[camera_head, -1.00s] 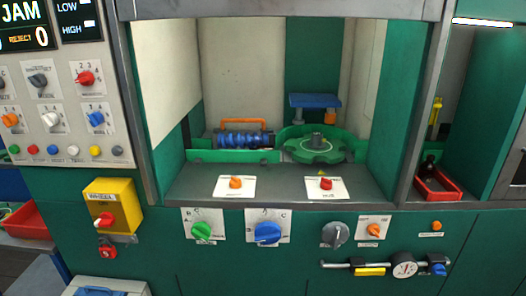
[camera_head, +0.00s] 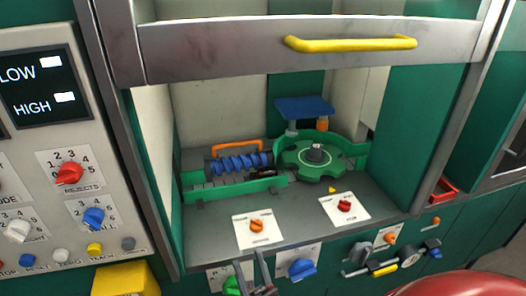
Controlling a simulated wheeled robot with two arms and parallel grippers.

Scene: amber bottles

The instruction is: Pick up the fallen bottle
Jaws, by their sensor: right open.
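A small dark brown shape (camera_head: 262,173) lies low beside the right end of the blue screw (camera_head: 240,163), inside the machine opening. It may be the fallen bottle, but it is too small and partly hidden to be sure. My right gripper (camera_head: 254,275) enters at the bottom edge, in front of the machine's ledge, below the orange knob. Its two grey fingers are apart and nothing shows between them. It is well short of the dark shape. My left gripper is out of view.
The raised guard with a yellow handle (camera_head: 350,44) spans the top of the opening. A green star wheel (camera_head: 314,157) stands right of the screw, with a green rail (camera_head: 235,189) in front. Knob plates sit on the ledge (camera_head: 300,215). A red tray (camera_head: 443,189) is at right.

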